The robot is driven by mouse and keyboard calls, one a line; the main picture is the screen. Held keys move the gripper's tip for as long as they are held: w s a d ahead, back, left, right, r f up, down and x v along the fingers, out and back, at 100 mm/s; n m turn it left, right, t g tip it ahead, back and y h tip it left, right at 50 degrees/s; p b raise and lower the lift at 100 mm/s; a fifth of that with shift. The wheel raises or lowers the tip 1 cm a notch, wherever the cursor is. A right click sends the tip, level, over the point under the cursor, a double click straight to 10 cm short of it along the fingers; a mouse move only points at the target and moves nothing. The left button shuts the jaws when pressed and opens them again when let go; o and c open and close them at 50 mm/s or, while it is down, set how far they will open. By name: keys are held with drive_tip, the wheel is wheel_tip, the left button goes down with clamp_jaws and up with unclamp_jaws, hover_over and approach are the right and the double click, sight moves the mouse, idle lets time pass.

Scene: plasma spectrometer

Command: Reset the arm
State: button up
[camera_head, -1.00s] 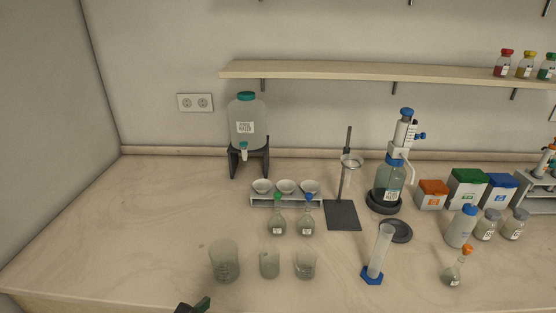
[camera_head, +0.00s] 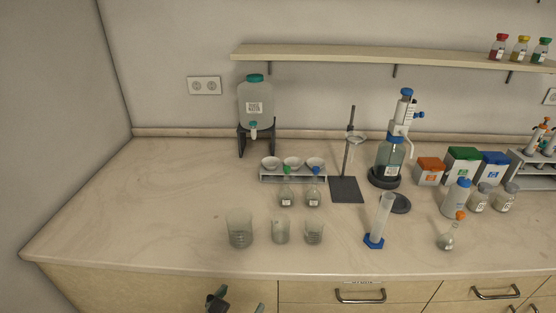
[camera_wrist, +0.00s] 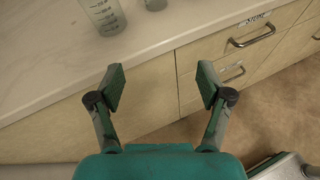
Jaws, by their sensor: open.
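My gripper (camera_wrist: 162,88) is open and empty in the wrist view, with its two fingers spread wide. It points at the front of the bench, where the bench top's edge and the drawer fronts (camera_wrist: 235,65) show. In the head view only a small dark part of my gripper (camera_head: 217,300) shows at the bottom edge, in front of the cabinet and below the bench top (camera_head: 150,240). Nothing is between the fingers. A graduated beaker (camera_wrist: 103,14) stands on the bench beyond the fingertips.
Glass beakers (camera_head: 240,233) stand near the bench's front edge. A measuring cylinder (camera_head: 380,220), flasks (camera_head: 286,192), a dispenser bottle (camera_head: 391,155) and a water carboy (camera_head: 255,103) stand on the bench. Drawer handles (camera_head: 360,296) stick out in front. The bench's left part is clear.

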drive_tip(key=d+f+m+y, duration=0.3)
drive_tip(key=d+f, duration=0.7)
drive_tip(key=f, duration=0.1)
drive_tip(key=s+d+f+m+y, duration=0.2)
drive_tip(key=s+d+f+m, duration=0.4)
drive_tip(key=s+d, duration=0.25)
drive_tip(key=s+d+r+m, duration=0.2)
drive_tip(key=s+r+m, duration=0.1)
drive_tip(key=s+m, duration=0.4)
drive_tip(key=s+d+r+m+t, duration=0.1)
drive_tip(key=s+d+r+m, duration=0.2)
drive_tip(key=s+m, duration=0.4)
drive_tip(key=s+d+r+m+t, duration=0.1)
drive_tip(key=s+d+r+m, duration=0.2)
drive_tip(key=s+m, duration=0.4)
drive_tip(key=shift+s, duration=0.9)
drive_tip(key=shift+r, duration=0.1)
